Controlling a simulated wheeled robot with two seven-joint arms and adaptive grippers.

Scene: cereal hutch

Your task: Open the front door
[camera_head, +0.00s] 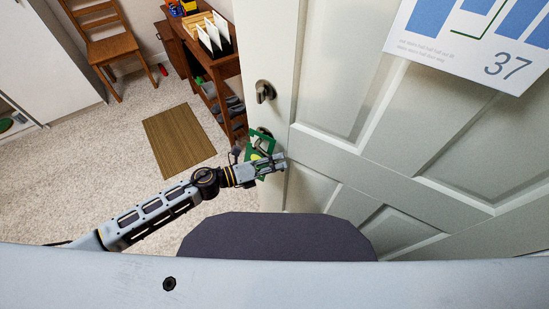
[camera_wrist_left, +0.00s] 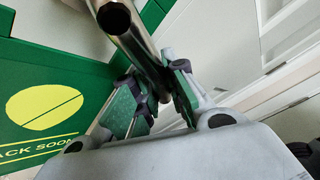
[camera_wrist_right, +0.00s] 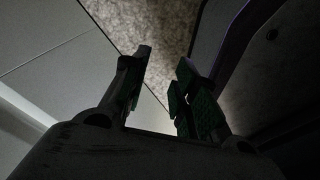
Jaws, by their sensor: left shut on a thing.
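The front door (camera_head: 345,75) is a white panelled door filling the right of the head view. A metal lock fitting (camera_head: 264,91) sits near its left edge. Below it, a green sign (camera_head: 262,140) with a yellow shape hangs by the handle, and it also shows in the left wrist view (camera_wrist_left: 45,60). My left gripper (camera_head: 278,163) is at the door. In the left wrist view its fingers are shut on the metal door handle (camera_wrist_left: 137,38). My right gripper (camera_wrist_right: 165,60) is open and empty, seen only in the right wrist view. I cannot tell whether the door is ajar.
A brown desk (camera_head: 182,50) with papers stands beyond the door's left edge. A wooden chair (camera_head: 113,45) is at the upper left. A poster (camera_head: 480,40) is on the door.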

